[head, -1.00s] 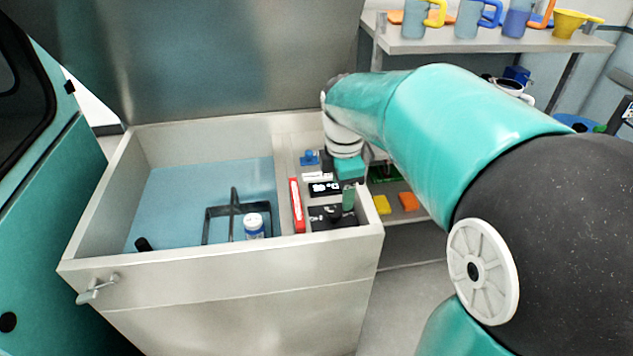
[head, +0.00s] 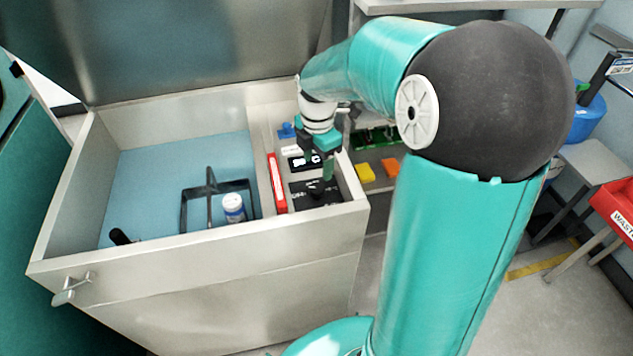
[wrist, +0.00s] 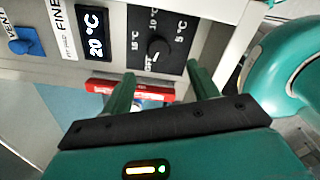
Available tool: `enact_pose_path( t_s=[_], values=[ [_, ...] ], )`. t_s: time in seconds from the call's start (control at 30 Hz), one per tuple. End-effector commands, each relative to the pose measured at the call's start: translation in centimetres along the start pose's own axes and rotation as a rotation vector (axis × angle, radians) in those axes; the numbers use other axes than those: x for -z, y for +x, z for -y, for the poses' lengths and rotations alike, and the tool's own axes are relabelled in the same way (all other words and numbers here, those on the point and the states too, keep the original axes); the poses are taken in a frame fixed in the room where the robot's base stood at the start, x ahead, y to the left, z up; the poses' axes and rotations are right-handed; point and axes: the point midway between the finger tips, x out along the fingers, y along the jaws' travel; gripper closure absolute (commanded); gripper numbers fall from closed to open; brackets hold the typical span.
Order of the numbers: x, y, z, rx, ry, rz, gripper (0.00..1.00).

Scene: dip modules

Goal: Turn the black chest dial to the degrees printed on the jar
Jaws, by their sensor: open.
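The black dial (head: 316,188) sits on a black plate on the chest's right-hand panel. In the wrist view the dial (wrist: 158,47) is ringed by marks 15 °C, 10 °C and 5 °C, with OFF at its lower left; its exact setting is hard to read. My gripper (wrist: 161,69) is open and empty, its two green fingers spread near the plate's edge, to either side of the dial. In the head view my gripper (head: 318,166) is over the panel by the dial. The jar (head: 233,208), white-capped, stands in the chest's blue-floored basin; its print is unreadable.
A display (wrist: 95,35) reads 20 °C beside the dial plate. A blue vent knob (wrist: 22,40) is farther along. A red object (head: 277,183) lies along the basin's divider. The chest lid (head: 200,50) is raised.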

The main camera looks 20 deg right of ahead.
Motion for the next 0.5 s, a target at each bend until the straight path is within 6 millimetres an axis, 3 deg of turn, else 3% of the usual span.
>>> enact_pose_path(
  t_s=[0.3,0.5],
  values=[
    [0.1,6.2,-0.1,0.004,-0.003,-0.003,0.41],
    [0.0,8.2,-0.3,0.002,-0.004,-0.001,0.41]
  ],
)
